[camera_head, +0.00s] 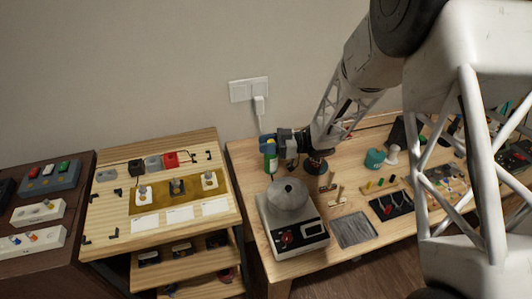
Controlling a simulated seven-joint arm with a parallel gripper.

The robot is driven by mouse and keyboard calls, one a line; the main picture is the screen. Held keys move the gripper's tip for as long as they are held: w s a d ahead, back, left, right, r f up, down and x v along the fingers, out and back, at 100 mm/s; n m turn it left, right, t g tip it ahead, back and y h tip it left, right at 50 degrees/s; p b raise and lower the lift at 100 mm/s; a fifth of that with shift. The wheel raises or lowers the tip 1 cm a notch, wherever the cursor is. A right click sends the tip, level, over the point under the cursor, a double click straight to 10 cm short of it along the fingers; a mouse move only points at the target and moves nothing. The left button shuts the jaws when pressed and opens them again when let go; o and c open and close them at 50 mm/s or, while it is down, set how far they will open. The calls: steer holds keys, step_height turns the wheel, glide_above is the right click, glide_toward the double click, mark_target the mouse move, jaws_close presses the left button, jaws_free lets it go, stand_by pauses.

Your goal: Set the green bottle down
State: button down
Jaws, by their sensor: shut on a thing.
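The green bottle (270,160) is small in the head view and shows near the back left of the wooden workbench (244,158). It looks upright, with a yellowish label and a blue part at its top. My gripper (274,142) reaches it from the right and is shut on it near its upper part. The fingertips are small and partly hidden against the bottle. I cannot tell whether the bottle's base touches the bench.
A hot-plate-like device (297,236) with a grey faceted vessel (287,194) stands just in front of the bottle. A teal item (375,158), small tools and a grey mat (353,230) lie to the right. A wooden stand (107,205) is at left. The wall is behind.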

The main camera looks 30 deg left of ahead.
steer(key=shift+f, duration=1.85)
steer(key=c, duration=0.8)
jaws_free()
steer(key=v, duration=1.2)
